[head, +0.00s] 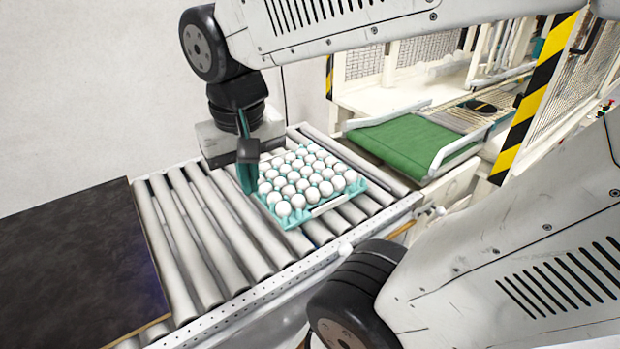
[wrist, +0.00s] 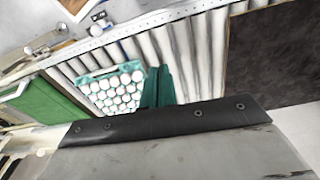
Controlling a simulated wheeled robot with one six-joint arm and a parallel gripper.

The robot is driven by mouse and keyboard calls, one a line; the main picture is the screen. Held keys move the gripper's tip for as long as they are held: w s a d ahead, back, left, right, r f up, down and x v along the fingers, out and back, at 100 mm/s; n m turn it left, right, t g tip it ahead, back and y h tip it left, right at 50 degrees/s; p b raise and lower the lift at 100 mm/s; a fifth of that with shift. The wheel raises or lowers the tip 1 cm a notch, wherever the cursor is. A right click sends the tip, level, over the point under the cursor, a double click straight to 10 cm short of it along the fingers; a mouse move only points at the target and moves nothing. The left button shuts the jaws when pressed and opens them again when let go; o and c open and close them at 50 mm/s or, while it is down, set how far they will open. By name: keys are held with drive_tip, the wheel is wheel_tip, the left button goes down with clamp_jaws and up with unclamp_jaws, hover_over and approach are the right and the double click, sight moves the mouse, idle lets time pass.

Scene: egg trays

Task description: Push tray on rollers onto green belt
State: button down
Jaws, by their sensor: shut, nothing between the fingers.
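A teal tray (head: 326,207) full of white eggs sits on the grey rollers, toward their right end. The tray also shows in the wrist view (wrist: 97,74). The green belt (head: 408,144) lies beyond the roller end at the right, with a stretch of bare rollers between it and the tray. It also shows in the wrist view (wrist: 48,112). My gripper (head: 247,180) is shut and empty, its teal fingers pointing down at the tray's left side. In the wrist view the fingers (wrist: 158,88) stand close beside the tray; whether they touch it I cannot tell.
The roller conveyor (head: 205,230) is bare left of the tray. A dark board (head: 75,265) covers its left end. White side guides (head: 455,150) flank the green belt. A yellow-black striped post (head: 535,95) and mesh-walled machine stand at the right.

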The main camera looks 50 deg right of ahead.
drive_tip(key=w+d+f+m+g+h, duration=0.1)
drive_tip(key=w+d+f+m, duration=0.6)
drive_tip(key=w+m, duration=0.3)
drive_tip(key=w+d+f+m+g+h, duration=0.1)
drive_tip(key=w+d+f+m, duration=0.6)
drive_tip(key=w, duration=0.5)
wheel_tip(320, 180, down, 11)
drive_tip(key=shift+w+f, duration=0.1)
drive_tip(key=shift+f, duration=0.05)
